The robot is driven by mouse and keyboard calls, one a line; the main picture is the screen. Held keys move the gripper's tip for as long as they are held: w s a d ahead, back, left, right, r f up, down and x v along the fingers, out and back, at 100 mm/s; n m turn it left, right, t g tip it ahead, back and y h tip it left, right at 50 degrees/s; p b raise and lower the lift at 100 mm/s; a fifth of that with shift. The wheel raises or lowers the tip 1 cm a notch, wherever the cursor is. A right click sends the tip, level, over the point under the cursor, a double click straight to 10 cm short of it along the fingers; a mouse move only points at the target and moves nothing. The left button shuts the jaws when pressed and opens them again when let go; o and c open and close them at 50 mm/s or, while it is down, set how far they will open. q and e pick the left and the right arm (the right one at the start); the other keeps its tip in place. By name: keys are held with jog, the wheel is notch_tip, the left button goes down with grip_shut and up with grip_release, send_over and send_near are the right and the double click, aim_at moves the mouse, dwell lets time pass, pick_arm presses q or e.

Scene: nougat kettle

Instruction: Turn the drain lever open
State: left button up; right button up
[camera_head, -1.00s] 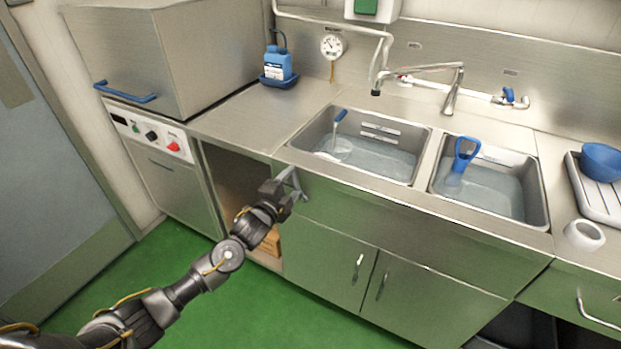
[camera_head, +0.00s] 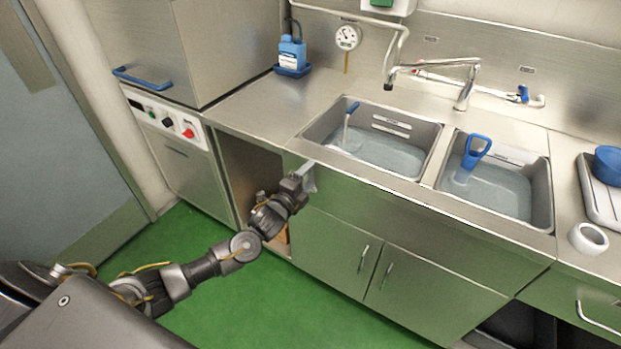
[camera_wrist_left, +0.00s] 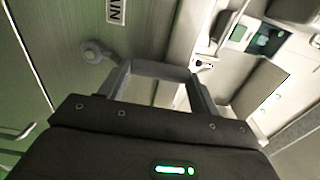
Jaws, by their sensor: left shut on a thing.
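The drain lever (camera_wrist_left: 160,70) shows in the left wrist view as a grey bar running right from a round pivot knob (camera_wrist_left: 95,52) on the steel front panel. A partly cut-off label (camera_wrist_left: 116,10) is on the panel near the pivot. My left gripper (camera_head: 309,177) is at the upper left of the sink cabinet's front, just below the counter edge. In the left wrist view my left gripper (camera_wrist_left: 160,78) is shut on the lever. In the head view the gripper largely hides the lever. My right gripper is not in view.
Two water-filled sink basins (camera_head: 440,160) are set in the counter above. An open cabinet bay (camera_head: 240,175) lies left of the gripper, and a boxy machine with a blue handle (camera_head: 142,79) stands further left. Cabinet doors (camera_head: 345,250) are below. Green floor (camera_head: 190,240) is clear.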

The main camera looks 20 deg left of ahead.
pick_arm(q)
jog(key=o, duration=1)
jog(key=shift+s+f, duration=0.1)
jog(key=shift+f, duration=0.15)
jog(key=o, duration=0.4)
jog(key=shift+r, duration=0.15)
jog(key=s+a+b, duration=0.1)
jog(key=s, duration=0.9)
jog(key=shift+s+a, duration=0.2)
jog(key=shift+s, duration=0.15)
